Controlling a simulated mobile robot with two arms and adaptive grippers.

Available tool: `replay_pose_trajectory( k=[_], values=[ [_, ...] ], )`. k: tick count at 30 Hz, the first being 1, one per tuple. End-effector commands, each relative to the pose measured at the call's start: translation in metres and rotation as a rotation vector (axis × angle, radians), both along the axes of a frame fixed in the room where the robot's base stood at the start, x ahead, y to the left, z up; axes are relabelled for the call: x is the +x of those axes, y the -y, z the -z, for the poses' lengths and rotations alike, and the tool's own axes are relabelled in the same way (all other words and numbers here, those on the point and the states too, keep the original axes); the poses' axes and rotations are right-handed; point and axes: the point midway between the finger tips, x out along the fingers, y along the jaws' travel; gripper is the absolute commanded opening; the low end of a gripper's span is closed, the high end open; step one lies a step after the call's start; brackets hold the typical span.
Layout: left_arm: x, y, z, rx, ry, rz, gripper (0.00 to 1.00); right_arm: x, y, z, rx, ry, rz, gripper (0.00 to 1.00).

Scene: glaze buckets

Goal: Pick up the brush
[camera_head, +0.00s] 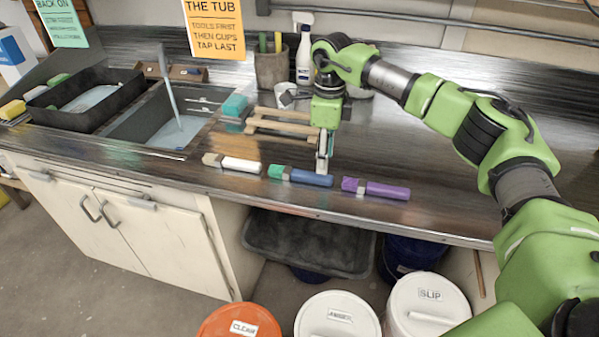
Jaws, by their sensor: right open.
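Three brushes lie in a row along the front of the metal counter. The left one is a white brush (240,164) with a pale end. The middle one is a blue brush (311,178) with a teal end. The right one is a purple brush (386,191). My right gripper (322,166) points down just above or behind the right half of the blue brush. It is open and holds nothing that I can see. Whether its fingers touch the blue brush cannot be told. My left gripper is not in view.
A sink (150,130) with a black tub (118,108) is at left. A wooden rack (262,138), a teal sponge (235,105), a tool pot (271,72) and a spray bottle (304,60) stand behind the brushes. Lidded buckets (338,318) stand below. The counter at right is clear.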

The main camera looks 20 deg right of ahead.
Motion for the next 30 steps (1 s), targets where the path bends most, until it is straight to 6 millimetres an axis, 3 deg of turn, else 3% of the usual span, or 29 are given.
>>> replay_pose_trajectory(
  k=[5,9,11,16,24,29,30],
  values=[
    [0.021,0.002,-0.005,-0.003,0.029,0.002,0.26,0.0,0.0,0.011,0.001,0.0,-0.001,0.4],
    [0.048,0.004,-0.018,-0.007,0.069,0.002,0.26,0.003,0.0,0.027,0.0,-0.004,0.0,0.4],
    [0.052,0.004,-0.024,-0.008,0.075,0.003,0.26,0.005,0.0,0.036,0.0,-0.004,0.001,0.4],
    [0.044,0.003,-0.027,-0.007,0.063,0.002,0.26,0.006,0.0,0.058,0.001,-0.002,0.0,0.4],
    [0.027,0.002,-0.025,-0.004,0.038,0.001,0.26,0.007,0.0,0.063,0.001,0.0,0.0,0.4],
    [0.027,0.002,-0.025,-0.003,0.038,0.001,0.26,0.007,0.0,0.062,0.001,0.0,0.0,0.01],
    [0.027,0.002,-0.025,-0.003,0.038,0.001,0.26,0.007,0.0,0.062,0.001,0.0,0.0,0.01]
  ],
)
